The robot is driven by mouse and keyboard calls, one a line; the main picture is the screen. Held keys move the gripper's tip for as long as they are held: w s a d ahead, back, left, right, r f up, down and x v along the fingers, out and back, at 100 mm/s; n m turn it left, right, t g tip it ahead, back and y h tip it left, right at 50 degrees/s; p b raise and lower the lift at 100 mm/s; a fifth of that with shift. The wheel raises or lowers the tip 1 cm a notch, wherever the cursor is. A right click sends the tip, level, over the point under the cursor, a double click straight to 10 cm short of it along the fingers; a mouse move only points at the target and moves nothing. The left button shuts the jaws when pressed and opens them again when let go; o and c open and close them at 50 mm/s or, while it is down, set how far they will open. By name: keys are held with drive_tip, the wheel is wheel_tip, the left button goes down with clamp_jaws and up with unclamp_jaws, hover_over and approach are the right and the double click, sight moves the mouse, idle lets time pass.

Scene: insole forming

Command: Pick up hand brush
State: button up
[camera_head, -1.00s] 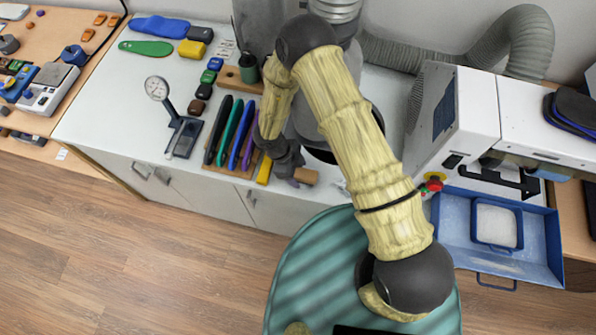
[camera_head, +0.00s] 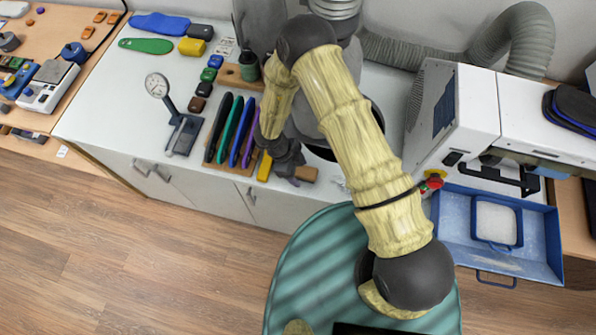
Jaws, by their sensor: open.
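The hand brush is mostly hidden; a short wooden piece (camera_head: 307,174), which looks like its handle, shows at the front edge of the white worktop. My gripper (camera_head: 292,174) is low over the worktop's front edge, right beside this wooden piece and partly covering it. The jaws are open, but the fingers are small and dark here. I cannot tell whether the wood lies between the fingers or whether they touch it.
Several dark, green and purple tools lie on a wooden rack (camera_head: 222,163) left of my gripper, with a yellow bar (camera_head: 265,166) between. A dial gauge (camera_head: 157,87) stands further left. A white machine (camera_head: 465,120) and blue tray (camera_head: 545,245) are at right.

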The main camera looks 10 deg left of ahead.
drive_tip(key=shift+f, duration=0.1)
drive_tip(key=shift+c, duration=0.4)
drive_tip(key=c, duration=1)
drive_tip(key=shift+c, duration=0.2)
wheel_tip(320, 180, up, 11)
drive_tip(key=shift+f+b, duration=0.2)
drive_tip(key=shift+b, duration=1.05)
drive_tip(key=o, duration=0.3)
drive_tip(key=shift+f, duration=0.1)
drive_tip(key=c, duration=0.5)
drive_tip(key=b, duration=0.5)
hover_over(305, 171)
drive_tip(key=a, duration=0.2)
wheel_tip(305, 171, down, 4)
drive_tip(key=shift+w+a+f, duration=0.15)
drive_tip(key=shift+f, duration=0.05)
drive_tip(key=shift+r+p, duration=0.1)
drive_tip(key=shift+p, duration=0.25)
